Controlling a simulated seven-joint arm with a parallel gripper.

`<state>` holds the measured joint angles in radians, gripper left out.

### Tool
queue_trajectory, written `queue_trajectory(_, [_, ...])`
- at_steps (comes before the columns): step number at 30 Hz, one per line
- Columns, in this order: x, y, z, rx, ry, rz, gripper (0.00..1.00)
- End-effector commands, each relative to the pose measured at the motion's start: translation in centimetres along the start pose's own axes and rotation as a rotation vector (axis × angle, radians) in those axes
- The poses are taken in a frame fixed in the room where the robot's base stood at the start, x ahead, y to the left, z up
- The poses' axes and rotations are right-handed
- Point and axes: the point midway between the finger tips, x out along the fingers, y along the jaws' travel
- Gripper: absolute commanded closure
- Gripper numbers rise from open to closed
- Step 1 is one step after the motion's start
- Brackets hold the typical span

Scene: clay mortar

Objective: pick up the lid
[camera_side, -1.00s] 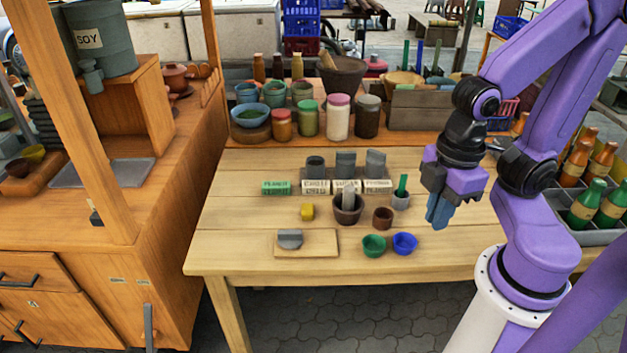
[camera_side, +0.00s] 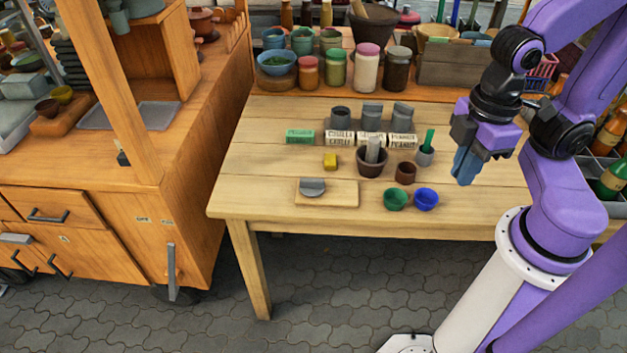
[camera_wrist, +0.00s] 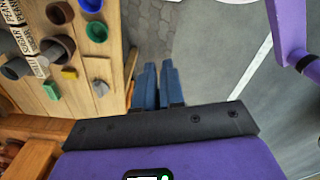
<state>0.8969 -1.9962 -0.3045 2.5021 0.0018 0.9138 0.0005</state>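A grey round piece with a raised upright part, likely the lid (camera_side: 312,187), lies on a small wooden board (camera_side: 343,194) near the table's front edge. The same grey piece shows left of the fingers in the wrist view (camera_wrist: 100,88). My gripper (camera_side: 464,168) hangs above the right part of the table, well to the right of the board, with its blue fingers pointing down. Its fingers show side by side in the wrist view (camera_wrist: 158,88), with little gap between them and nothing seen in them. I cannot tell if they are open.
Between board and gripper stand a green bowl (camera_side: 396,200), a blue bowl (camera_side: 426,199), a brown cup (camera_side: 405,173), a grey cup with a green stick (camera_side: 425,155) and a mortar (camera_side: 371,164). A yellow block (camera_side: 330,162) lies behind the board. Grey canisters with labels stand farther back.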

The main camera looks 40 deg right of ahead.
Motion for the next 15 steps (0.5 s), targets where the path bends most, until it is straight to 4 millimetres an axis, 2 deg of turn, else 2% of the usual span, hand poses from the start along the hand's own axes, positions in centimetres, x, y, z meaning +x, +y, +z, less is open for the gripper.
queue_trajectory(12, [0.0,0.0,0.0,0.0,0.0,0.0,0.92])
queue_trajectory(13, [0.0,0.0,0.0,0.0,0.0,0.0,0.88])
queue_trajectory(15, [0.0,0.0,0.0,0.0,0.0,0.0,0.65])
